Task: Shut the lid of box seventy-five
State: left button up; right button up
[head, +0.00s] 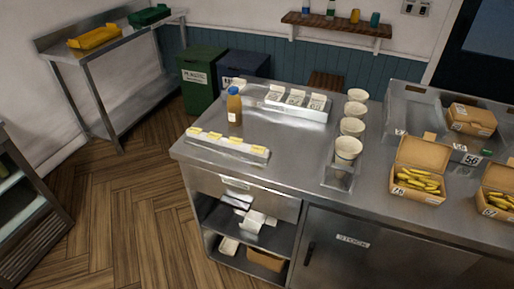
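An open cardboard box (420,172) stands on the steel counter at the right, filled with yellow fries (416,180). Its lid (424,152) is raised at the back. The number on its front is small and looks like 75 or 76; I cannot tell which. A second box of fries (497,193) is cut off by the right edge, and its number is hard to read. Neither of my grippers is in view.
A stack of paper cups (348,150) stands left of the box. A sauce bottle (234,106), a white rack (296,104) and a strip with yellow labels (228,146) are on the steel counter (290,150). A tag reading 56 (471,159) stands behind the boxes.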

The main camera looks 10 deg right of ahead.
aim_at(425, 153)
jog(key=z, duration=1.7)
